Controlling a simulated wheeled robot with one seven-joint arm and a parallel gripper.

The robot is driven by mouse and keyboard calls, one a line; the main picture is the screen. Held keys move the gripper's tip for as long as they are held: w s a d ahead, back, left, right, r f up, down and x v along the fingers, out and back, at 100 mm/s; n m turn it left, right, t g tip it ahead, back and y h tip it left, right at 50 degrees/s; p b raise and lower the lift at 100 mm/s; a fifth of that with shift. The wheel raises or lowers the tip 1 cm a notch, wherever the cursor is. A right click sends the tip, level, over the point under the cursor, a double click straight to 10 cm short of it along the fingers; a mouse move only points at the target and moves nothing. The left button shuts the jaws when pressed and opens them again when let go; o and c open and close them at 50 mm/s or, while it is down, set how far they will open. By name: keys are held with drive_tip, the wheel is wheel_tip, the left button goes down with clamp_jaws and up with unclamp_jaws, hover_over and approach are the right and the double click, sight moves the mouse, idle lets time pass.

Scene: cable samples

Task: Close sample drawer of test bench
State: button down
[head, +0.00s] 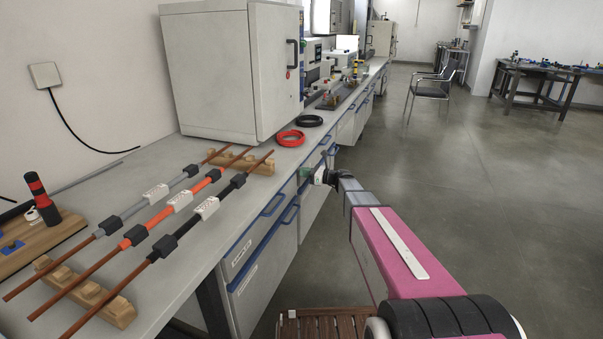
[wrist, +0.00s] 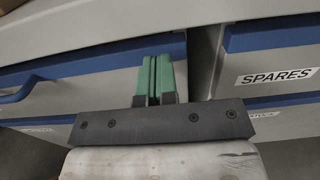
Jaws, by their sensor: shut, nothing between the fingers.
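The test bench (head: 185,225) runs along the left in the head view, with grey drawers and blue handles below its top. My gripper (head: 304,173) is at the bench's front edge, beside the drawer fronts. In the wrist view its green fingers (wrist: 153,76) are shut together and empty. They are in front of a grey drawer front (wrist: 110,75) with a blue handle strip (wrist: 25,88), just left of a vertical gap. I cannot tell whether they touch it. Right of the gap is another drawer, labelled SPARES (wrist: 278,77).
Cable samples (head: 170,210) lie on wooden supports on the bench top. A grey cabinet (head: 215,75) and red (head: 290,138) and black (head: 309,121) cable coils stand farther along. A chair (head: 430,90) stands beyond. The floor (head: 440,180) to the right is clear.

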drive_tip(key=v, duration=1.1)
drive_tip(key=s+a+f+n+g+h, duration=0.1)
drive_tip(key=s+f+n+g+h, duration=0.3)
drive_tip(key=s, duration=0.4)
drive_tip(key=s+a+f+n+g+h, duration=0.1)
drive_tip(key=s+a+f+n+h, duration=0.15)
drive_tip(key=s+f+n, duration=0.4)
drive_tip(key=s+d+n+h, duration=0.2)
drive_tip(key=s+n+h, duration=0.1)
drive_tip(key=s+n, duration=0.1)
drive_tip(key=s+d+f+n+g+h, duration=0.1)
drive_tip(key=s+d+n+h, duration=0.2)
drive_tip(key=s, duration=0.4)
drive_tip(key=s+d+n+g+h, duration=0.1)
drive_tip(key=s+d+n+h, duration=0.2)
drive_tip(key=s+n+h, duration=0.1)
drive_tip(key=shift+s+n, duration=0.55)
drive_tip(key=shift+s, duration=0.2)
drive_tip(key=shift+f, duration=0.15)
